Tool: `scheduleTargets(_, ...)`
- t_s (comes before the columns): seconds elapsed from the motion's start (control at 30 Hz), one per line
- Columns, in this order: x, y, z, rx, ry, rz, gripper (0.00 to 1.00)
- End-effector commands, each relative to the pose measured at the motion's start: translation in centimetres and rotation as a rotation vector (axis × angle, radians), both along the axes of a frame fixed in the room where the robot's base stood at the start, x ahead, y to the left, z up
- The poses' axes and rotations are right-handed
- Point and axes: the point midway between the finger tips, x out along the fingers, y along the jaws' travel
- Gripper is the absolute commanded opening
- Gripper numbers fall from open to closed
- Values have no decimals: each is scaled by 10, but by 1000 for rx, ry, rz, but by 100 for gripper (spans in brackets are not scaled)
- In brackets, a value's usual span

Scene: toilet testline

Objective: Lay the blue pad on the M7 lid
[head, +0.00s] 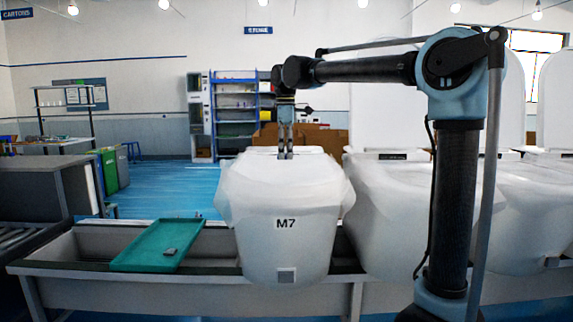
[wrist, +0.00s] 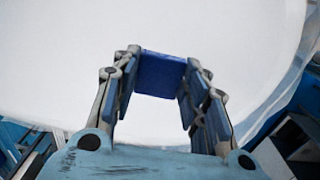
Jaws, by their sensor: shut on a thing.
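The white toilet marked M7 (head: 287,205) stands in the middle of the head view, and its top is the pale surface filling much of the wrist view (wrist: 60,60). My gripper (head: 285,156) points down at the top of M7. In the wrist view my gripper (wrist: 165,80) is shut on the blue pad (wrist: 160,74), which sits between its two fingertips over the white lid. Whether the pad touches the lid cannot be told. The pad is too small to make out in the head view.
A green tray (head: 155,246) with a small grey object (head: 170,251) lies left of M7 on the line. More white toilets (head: 400,205) stand close on the right, with raised white panels behind. Shelves (head: 235,110) and brown boxes (head: 300,137) stand at the back.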

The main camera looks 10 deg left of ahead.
Motion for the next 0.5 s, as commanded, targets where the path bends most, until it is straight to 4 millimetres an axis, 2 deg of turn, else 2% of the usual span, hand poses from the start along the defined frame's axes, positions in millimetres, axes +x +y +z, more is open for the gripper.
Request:
scheduleTargets(0.3,0,-1,-35,0,0,-1,32)
scheduleTargets(0.5,0,-1,-41,0,0,-1,32)
